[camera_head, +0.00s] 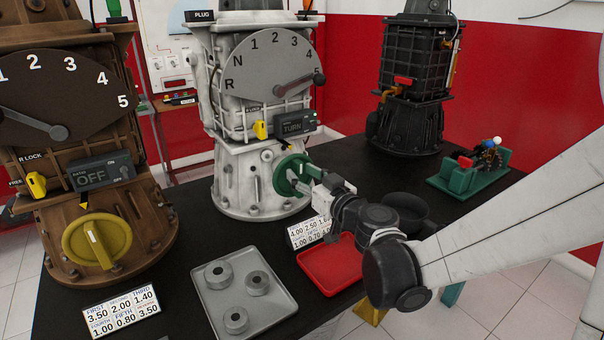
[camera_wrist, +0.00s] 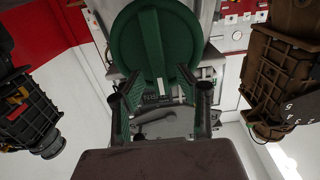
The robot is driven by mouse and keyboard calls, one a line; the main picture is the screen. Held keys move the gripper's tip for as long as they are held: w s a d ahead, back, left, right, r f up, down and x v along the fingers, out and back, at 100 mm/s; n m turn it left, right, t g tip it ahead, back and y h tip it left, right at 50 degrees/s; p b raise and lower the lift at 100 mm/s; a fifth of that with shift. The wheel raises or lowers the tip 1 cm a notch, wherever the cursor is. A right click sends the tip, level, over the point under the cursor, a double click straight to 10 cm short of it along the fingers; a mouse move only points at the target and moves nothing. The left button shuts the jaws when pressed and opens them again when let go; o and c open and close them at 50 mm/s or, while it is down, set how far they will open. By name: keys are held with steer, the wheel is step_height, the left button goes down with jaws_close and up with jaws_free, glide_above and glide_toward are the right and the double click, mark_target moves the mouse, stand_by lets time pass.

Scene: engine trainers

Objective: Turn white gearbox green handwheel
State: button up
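The white gearbox (camera_head: 258,110) stands on the black table. Its round green handwheel (camera_head: 291,172) is low on its front, and in the wrist view the handwheel (camera_wrist: 153,45) fills the top middle with a raised bar across its face. My gripper (camera_head: 312,181) is at the handwheel's right side in the head view. In the wrist view my gripper (camera_wrist: 160,88) has its two fingers spread wide, with nothing clamped between them. The fingertips overlap the lower edge of the wheel; I cannot tell whether they touch it.
A brown gearbox (camera_head: 75,95) with a yellow handwheel stands left, and a black gearbox (camera_head: 415,85) behind right. A red tray (camera_head: 335,268) lies below my arm, beside a grey tray (camera_head: 210,310) with ring weights. A green fixture (camera_head: 470,175) sits at the right.

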steer(key=shift+w+a, duration=0.15)
steer(key=shift+w, duration=0.05)
jaws_close()
